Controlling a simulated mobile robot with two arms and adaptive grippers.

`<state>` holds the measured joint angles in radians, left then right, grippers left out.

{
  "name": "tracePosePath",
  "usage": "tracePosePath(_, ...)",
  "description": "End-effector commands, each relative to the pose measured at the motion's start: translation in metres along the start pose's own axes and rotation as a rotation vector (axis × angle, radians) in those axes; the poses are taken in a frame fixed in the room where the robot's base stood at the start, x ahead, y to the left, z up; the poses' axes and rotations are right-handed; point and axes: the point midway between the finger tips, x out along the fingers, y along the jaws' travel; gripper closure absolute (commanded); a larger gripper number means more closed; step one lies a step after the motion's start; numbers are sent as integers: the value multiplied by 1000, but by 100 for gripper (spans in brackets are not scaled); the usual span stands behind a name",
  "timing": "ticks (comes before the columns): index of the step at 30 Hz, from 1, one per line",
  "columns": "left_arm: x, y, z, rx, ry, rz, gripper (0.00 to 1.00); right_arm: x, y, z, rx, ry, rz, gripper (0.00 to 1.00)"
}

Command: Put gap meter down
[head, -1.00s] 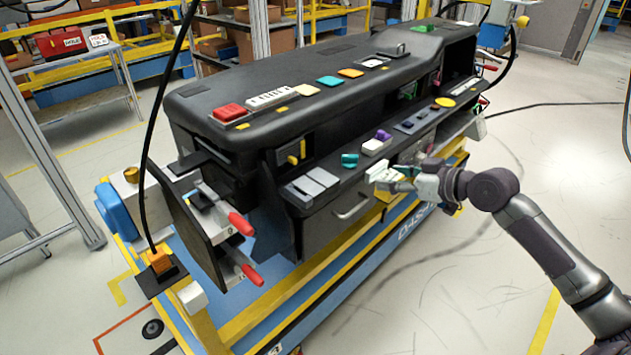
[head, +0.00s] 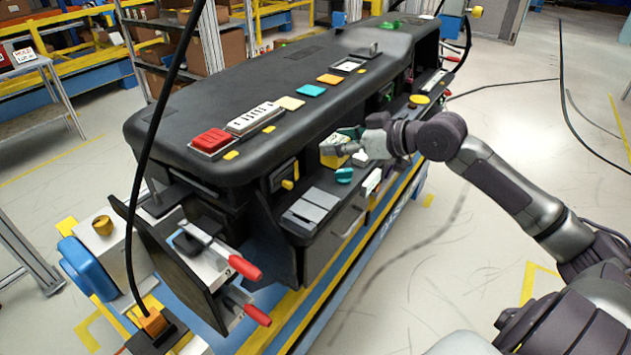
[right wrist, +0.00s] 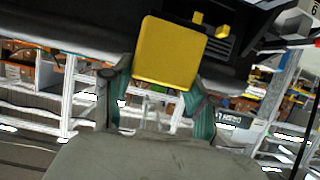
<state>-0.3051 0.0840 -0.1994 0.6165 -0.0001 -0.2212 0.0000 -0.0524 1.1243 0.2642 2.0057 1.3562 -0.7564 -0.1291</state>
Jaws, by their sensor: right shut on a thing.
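The thing in my right gripper is a small block, which I take to be the gap meter (head: 333,154). It looks yellow with a white top in the head view. In the right wrist view the gap meter (right wrist: 170,52) shows as a flat yellow square. My right gripper (head: 352,143) is shut on it, and its green-padded fingers (right wrist: 160,95) stand on both sides. The block is at the front of the black dashboard module (head: 255,85), near the teal knob (head: 344,175). I cannot tell whether it touches the module. My left gripper is not in view.
Grey switches (head: 314,209) and a yellow lever (head: 289,181) sit left of the held block. Red-handled clamps (head: 245,268) stick out at the module's near left end. A black cable (head: 150,165) hangs in front. The floor at right is mostly clear.

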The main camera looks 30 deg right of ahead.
Motion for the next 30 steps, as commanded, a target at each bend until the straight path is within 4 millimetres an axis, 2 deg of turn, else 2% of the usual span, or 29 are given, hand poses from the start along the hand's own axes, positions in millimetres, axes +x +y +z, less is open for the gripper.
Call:
tracePosePath(1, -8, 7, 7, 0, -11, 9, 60, 3, -14, 2, 2, 2, -6, 83)
tracePosePath(4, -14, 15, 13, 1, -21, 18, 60, 11, -34, 13, 4, 4, -5, 83)
tracePosePath(9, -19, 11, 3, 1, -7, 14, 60, 20, -56, 26, 3, 4, -2, 83)
tracePosePath(13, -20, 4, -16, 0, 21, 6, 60, 23, -60, 32, 4, 3, 0, 83)
tracePosePath(16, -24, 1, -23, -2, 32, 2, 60, 29, -61, 47, 7, 0, 0, 83)
tracePosePath(21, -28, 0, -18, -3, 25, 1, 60, 36, -60, 65, 4, 1, 0, 83)
tracePosePath(28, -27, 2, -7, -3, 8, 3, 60, 37, -60, 67, 0, 2, 1, 83)
tracePosePath(29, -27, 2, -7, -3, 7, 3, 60, 38, -60, 68, 1, 0, 0, 37)
tracePosePath(30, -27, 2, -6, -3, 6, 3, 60, 37, -60, 68, 1, 0, 0, 31)
